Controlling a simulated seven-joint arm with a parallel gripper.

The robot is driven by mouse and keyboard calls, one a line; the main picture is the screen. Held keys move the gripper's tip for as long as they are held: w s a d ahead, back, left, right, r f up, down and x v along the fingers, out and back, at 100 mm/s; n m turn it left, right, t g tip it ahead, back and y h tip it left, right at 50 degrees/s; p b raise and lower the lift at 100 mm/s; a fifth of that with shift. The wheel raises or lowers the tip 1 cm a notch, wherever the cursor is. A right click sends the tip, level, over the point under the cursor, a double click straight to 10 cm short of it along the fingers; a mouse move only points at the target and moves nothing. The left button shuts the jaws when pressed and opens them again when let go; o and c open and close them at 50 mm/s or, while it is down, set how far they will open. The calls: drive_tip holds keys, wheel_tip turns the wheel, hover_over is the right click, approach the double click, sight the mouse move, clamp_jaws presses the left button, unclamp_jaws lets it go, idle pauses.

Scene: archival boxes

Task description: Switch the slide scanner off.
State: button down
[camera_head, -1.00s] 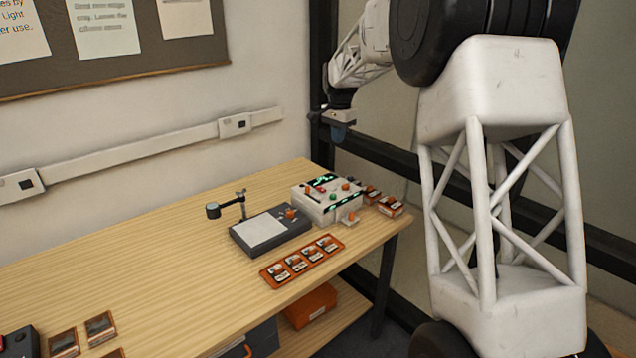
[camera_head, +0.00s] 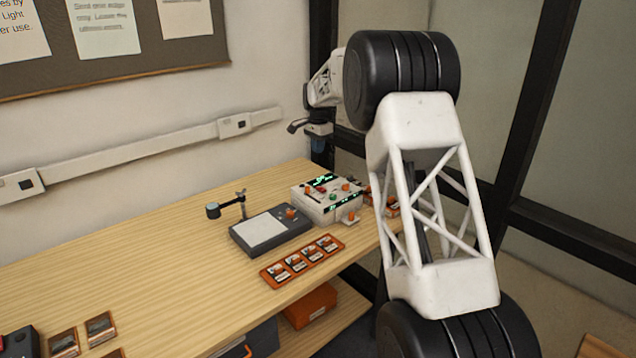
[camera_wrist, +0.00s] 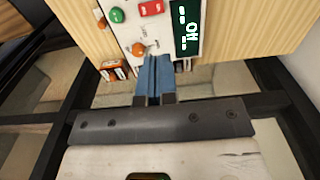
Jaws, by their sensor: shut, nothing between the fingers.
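The slide scanner, a white box (camera_head: 318,208) with a green-lit display, stands at the table's far right corner. Its top carries a red switch or button, a green knob and orange knobs. In the wrist view the scanner top (camera_wrist: 128,29) shows a red control (camera_wrist: 151,8), a green knob (camera_wrist: 117,15), an orange knob (camera_wrist: 138,48), a small metal lever (camera_wrist: 154,46) and a lit display (camera_wrist: 186,25). My gripper (camera_wrist: 154,62) is shut and empty, its blue fingers pointing toward the scanner's edge near the lever. In the head view my gripper (camera_head: 318,148) is above and behind the scanner.
A grey light pad (camera_head: 262,232) with a small stand lamp (camera_head: 214,210) sits left of the scanner. An orange slide tray (camera_head: 302,262) lies in front. Small orange-and-black slide boxes (camera_wrist: 112,70) sit beside the scanner. The table's middle is clear.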

sight(321, 188)
drive_tip(key=shift+f, duration=0.1)
idle(0.3)
wheel_tip(321, 188, down, 14)
drive_tip(key=shift+r, duration=0.1)
idle(0.7)
drive_tip(key=shift+f, duration=0.25)
drive_tip(key=shift+s, duration=0.1)
idle(0.6)
drive_tip(key=shift+s+d+r, duration=0.35)
drive_tip(key=shift+d+r, duration=0.05)
drive_tip(key=shift+d, duration=0.05)
drive_tip(key=shift+r, duration=0.1)
idle(0.4)
wheel_tip(321, 188, up, 14)
drive_tip(key=w+a, duration=0.2)
drive_tip(key=shift+f, duration=0.25)
